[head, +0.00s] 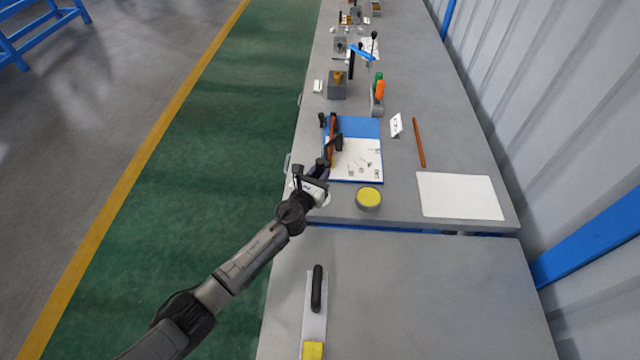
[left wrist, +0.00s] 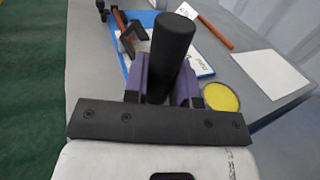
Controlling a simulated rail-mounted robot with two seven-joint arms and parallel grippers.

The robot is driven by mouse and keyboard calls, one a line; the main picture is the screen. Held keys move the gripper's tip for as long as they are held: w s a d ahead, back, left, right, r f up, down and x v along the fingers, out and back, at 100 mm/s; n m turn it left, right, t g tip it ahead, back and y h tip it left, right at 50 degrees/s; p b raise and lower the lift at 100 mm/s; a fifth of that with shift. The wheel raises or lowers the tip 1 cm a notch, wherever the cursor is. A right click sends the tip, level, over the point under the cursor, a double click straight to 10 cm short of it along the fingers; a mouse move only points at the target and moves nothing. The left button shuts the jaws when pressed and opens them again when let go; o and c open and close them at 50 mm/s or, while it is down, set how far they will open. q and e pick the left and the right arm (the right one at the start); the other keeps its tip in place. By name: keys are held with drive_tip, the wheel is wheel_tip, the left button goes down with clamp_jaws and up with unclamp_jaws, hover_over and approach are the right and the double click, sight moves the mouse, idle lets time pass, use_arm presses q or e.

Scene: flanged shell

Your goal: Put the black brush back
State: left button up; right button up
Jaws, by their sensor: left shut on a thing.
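My left gripper (head: 319,178) is over the left edge of the long grey table, near the blue and white board. In the left wrist view its purple fingers (left wrist: 163,88) are shut on a black cylinder (left wrist: 172,48), which looks like the handle of the black brush. The cylinder stands up between the fingers; its lower end is hidden, and no bristles show. In the head view the held thing is small and mostly merged with the dark gripper. My right gripper is not in view.
A blue-edged white board (head: 366,162) bears an orange-brown bar (head: 332,140) with black parts. A yellow-topped round tin (head: 368,197), a white sheet (head: 460,196) and an orange stick (head: 419,142) lie to the right. A black-handled flat tool (head: 316,315) lies on the near table.

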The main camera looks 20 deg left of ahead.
use_arm(q)
wheel_tip(320, 180, down, 4)
drive_tip(key=b, duration=0.2)
drive_tip(key=shift+d+b, duration=0.1)
drive_tip(key=shift+b, duration=0.3)
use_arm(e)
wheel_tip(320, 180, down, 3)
use_arm(q)
drive_tip(key=shift+r, duration=0.1)
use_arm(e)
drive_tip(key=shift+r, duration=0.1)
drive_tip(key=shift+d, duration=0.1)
use_arm(q)
drive_tip(key=shift+f, duration=0.2)
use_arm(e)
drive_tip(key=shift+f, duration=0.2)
use_arm(q)
drive_tip(key=o, duration=0.9)
drive_tip(key=shift+o, duration=0.2)
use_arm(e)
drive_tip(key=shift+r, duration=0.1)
